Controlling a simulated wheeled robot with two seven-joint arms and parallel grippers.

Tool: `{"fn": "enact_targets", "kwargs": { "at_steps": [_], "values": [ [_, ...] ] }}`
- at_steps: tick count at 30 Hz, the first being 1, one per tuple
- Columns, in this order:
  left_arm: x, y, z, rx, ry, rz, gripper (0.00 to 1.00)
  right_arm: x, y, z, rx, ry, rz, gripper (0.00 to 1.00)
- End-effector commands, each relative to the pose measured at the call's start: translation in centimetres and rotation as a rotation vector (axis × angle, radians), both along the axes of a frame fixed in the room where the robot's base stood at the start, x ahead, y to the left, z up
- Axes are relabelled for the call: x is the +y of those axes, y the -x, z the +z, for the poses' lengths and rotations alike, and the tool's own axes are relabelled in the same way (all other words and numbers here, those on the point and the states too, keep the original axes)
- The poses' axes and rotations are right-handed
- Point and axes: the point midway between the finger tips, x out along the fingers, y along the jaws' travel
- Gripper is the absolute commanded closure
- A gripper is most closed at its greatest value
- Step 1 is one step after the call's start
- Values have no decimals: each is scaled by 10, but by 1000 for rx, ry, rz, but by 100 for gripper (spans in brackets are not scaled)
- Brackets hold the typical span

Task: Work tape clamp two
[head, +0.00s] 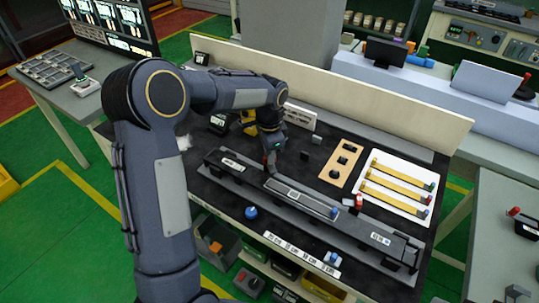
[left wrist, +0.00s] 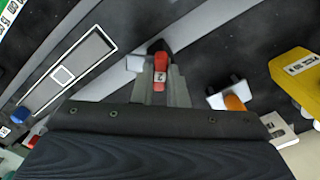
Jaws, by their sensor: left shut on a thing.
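Clamp two shows as a red lever marked 2 (left wrist: 160,72) in the left wrist view, between the fingers of my left gripper (left wrist: 160,90). The gripper is shut on this red lever. In the head view my left gripper (head: 272,150) is over the left part of the long grey fixture (head: 225,174), and mostly hides the clamp. That strip also shows in the left wrist view (left wrist: 85,62). My right gripper is not in view.
A white tray (head: 365,183) with yellow strips and a tan board (head: 331,174) with black parts lie right of the gripper. A yellow tool (left wrist: 302,76) is close on the right in the left wrist view. A blue knob (head: 251,212) stands at the front.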

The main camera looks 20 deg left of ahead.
Motion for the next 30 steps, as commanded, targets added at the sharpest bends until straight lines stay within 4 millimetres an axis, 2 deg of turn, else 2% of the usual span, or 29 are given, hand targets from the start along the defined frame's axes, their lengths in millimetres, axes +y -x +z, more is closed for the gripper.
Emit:
{"fn": "enact_targets", "kwargs": {
  "at_steps": [13, 30],
  "values": [
    [0, 0, 1, -2, 1, 276, 100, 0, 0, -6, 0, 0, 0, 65],
    [0, -1, 1, -3, 0, 339, 100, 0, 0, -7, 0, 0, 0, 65]
  ]
}}
